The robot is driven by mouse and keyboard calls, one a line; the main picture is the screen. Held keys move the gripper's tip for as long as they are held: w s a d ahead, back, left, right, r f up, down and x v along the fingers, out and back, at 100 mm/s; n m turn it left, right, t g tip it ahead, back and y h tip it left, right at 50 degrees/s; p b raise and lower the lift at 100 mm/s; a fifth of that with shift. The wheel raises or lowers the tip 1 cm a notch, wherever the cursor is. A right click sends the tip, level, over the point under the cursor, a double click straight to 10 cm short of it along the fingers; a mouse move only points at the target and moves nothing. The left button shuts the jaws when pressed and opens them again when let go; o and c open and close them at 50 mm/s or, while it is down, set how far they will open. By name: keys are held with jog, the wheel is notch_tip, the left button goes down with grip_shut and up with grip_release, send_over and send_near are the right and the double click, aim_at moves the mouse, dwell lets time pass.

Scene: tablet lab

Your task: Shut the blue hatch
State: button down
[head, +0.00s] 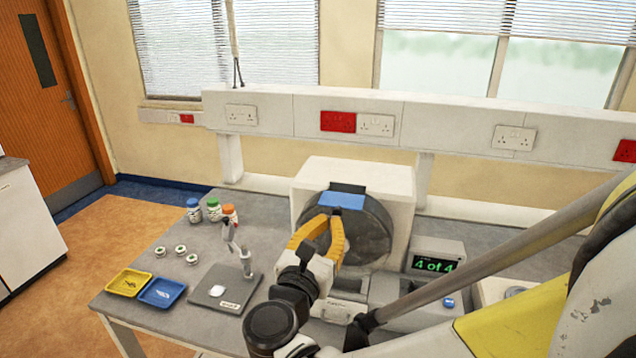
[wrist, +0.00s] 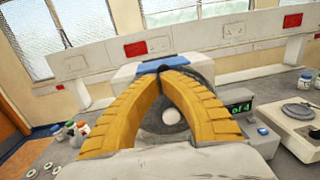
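The blue hatch (head: 343,200) is a small blue panel with a dark upper edge at the top of a dark round drum (head: 373,232) on a white machine (head: 398,182). It also shows in the wrist view (wrist: 160,66), partly behind my fingertips. How far it stands open is hard to tell. My gripper (head: 331,214) has two yellow curved fingers, and their tips come together just in front of the hatch's lower edge. In the wrist view the tips (wrist: 160,74) meet with nothing seen between them. I cannot tell whether they touch the hatch.
A display (head: 435,263) reading "4 of 4" stands right of the drum. Left on the bench are a pipette on a stand (head: 245,262), several capped bottles (head: 213,210), small round pots (head: 181,250), and yellow (head: 129,282) and blue (head: 162,292) trays. A balance (wrist: 302,112) stands at right.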

aim_at(337, 203)
jog(key=shift+w+d, duration=0.15)
jog(key=shift+w, duration=0.3)
jog(key=b+x, duration=0.1)
jog(key=x, duration=0.5)
jog(key=shift+w, duration=0.15)
